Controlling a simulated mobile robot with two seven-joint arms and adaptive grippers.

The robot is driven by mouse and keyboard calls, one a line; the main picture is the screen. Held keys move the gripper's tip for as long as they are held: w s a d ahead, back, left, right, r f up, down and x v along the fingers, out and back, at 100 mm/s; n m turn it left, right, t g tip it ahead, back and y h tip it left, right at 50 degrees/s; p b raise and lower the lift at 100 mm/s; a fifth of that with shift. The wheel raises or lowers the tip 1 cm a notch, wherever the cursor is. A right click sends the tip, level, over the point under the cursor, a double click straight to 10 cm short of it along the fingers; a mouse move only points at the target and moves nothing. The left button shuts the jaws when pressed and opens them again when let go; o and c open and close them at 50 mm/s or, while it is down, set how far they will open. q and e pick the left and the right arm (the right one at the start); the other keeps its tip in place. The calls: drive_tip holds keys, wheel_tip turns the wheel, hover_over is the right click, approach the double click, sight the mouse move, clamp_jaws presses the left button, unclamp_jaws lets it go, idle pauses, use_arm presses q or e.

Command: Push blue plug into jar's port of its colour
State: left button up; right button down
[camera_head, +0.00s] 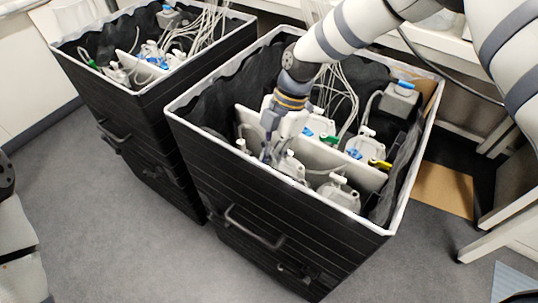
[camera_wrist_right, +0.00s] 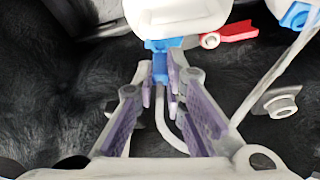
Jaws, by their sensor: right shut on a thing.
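My right gripper (camera_head: 266,150) reaches down into the front black crate (camera_head: 270,225), near its front left corner. In the right wrist view the right gripper (camera_wrist_right: 160,88) is shut on the blue plug (camera_wrist_right: 160,68), with a pale tube hanging from it. The plug's upper end is right under a blue port (camera_wrist_right: 156,45) on the underside of a white jar (camera_wrist_right: 178,14). They look in line and touching or nearly so; I cannot tell how deep the plug sits. In the head view the plug is hidden by the gripper. My left gripper is not in view.
A red lever (camera_wrist_right: 228,32) sits on the jar beside the blue port. A white divider (camera_head: 335,158) runs across the crate, with several jars and tubes around it. A loose-looking white ring fitting (camera_wrist_right: 282,106) is right of the gripper. A second crate (camera_head: 150,110) stands left.

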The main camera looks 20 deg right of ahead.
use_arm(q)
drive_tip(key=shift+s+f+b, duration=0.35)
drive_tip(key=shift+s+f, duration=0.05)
use_arm(e)
drive_tip(key=shift+f, duration=0.95)
drive_tip(key=c, duration=1.6)
unclamp_jaws()
drive_tip(key=shift+o, duration=0.2)
